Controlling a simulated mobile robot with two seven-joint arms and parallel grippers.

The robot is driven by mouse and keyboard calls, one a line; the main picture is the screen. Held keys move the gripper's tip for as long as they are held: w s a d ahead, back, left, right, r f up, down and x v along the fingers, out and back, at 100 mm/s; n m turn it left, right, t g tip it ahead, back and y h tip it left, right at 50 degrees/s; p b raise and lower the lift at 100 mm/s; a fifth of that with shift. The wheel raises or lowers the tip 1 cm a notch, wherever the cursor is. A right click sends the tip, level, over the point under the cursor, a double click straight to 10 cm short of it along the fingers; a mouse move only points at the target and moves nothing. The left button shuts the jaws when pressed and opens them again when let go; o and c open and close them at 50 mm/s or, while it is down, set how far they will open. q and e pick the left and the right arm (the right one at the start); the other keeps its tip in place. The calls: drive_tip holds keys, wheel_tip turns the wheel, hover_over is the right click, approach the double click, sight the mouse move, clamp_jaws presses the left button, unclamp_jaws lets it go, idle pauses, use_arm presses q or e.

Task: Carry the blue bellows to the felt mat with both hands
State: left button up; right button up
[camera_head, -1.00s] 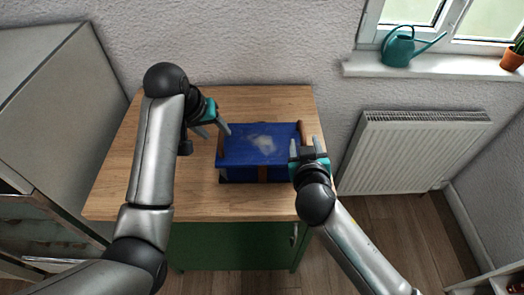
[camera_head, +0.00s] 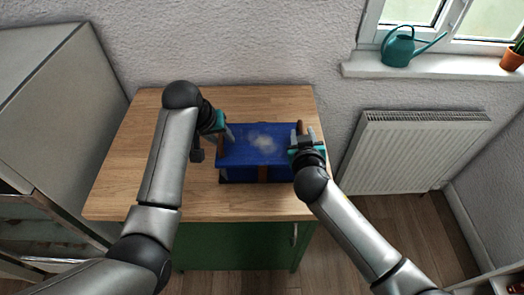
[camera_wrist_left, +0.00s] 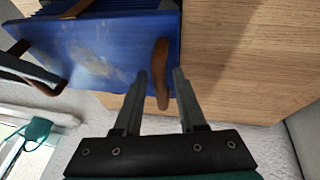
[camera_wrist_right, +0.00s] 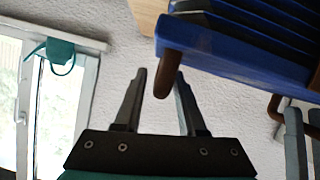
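The blue bellows (camera_head: 258,146) lies on the wooden worktop, with a pale smudge on its flat top and a brown handle at each end. My left gripper (camera_head: 226,132) is at its left end. In the left wrist view, one brown handle (camera_wrist_left: 161,72) lies between the open fingertips (camera_wrist_left: 158,80). My right gripper (camera_head: 303,136) is at the right end. In the right wrist view, the other handle (camera_wrist_right: 168,72) lies between the open fingertips (camera_wrist_right: 160,76). I cannot tell whether the fingers touch the handles. I see no felt mat.
The wooden worktop (camera_head: 130,185) tops a green cabinet (camera_head: 235,245) and is bare left of the bellows. A grey cabinet (camera_head: 50,95) stands at the left. A radiator (camera_head: 412,150) and a windowsill with a teal watering can (camera_head: 400,48) are at the right.

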use_arm(q)
clamp_jaws()
use_arm(e)
clamp_jaws()
idle(0.8)
use_arm(q)
drive_tip(key=shift+r, duration=0.1)
